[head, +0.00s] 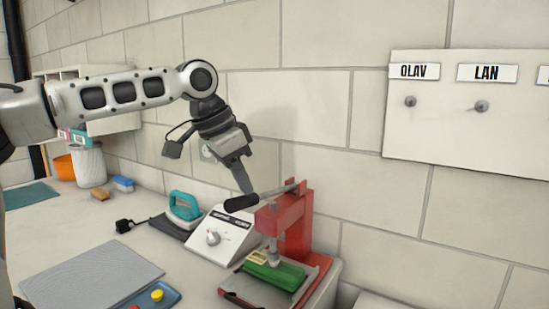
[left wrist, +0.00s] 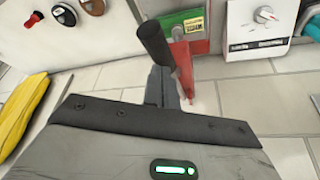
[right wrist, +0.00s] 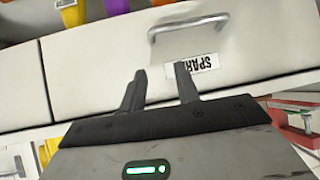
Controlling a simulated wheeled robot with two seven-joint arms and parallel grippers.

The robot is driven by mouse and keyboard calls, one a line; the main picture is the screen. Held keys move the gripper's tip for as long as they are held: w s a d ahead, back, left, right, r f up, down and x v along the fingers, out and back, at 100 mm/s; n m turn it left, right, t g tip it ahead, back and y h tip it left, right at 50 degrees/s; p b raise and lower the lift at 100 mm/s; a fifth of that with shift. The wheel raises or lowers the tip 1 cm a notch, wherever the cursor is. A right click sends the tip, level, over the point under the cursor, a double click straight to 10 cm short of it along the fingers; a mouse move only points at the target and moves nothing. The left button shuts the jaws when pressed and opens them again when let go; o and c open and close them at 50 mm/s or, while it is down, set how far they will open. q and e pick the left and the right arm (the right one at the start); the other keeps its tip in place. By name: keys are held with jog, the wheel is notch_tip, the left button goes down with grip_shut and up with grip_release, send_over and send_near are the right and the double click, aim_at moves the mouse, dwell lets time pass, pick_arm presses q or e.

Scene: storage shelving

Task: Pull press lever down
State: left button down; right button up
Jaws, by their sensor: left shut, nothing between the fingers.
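The red press (head: 292,222) stands at the right end of the counter against the wall. Its lever (head: 241,203) has a black grip and a thin bar; it points left and slopes slightly down from the press top. My left gripper (head: 247,189) is shut and empty, with its tips just above the lever, close to the inner end of the grip. In the left wrist view the black grip (left wrist: 154,42) rises behind the shut fingers; contact cannot be told. My right gripper (right wrist: 160,82) is open and empty, in front of a white drawer front.
A green block (head: 275,272) lies under the press. A white control box (head: 222,236) with a knob and a teal iron (head: 184,208) stand to its left. A grey board (head: 92,274) lies nearer. The tiled wall is close behind. The drawer has a metal handle (right wrist: 187,27).

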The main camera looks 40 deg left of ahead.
pick_arm(q)
jog(key=shift+r+p, duration=1.3)
jog(key=shift+p, duration=0.3)
notch_tip(320, 180, up, 3)
jog(key=shift+f, duration=0.2)
notch_tip(320, 180, up, 11)
jog(key=shift+r, duration=0.15)
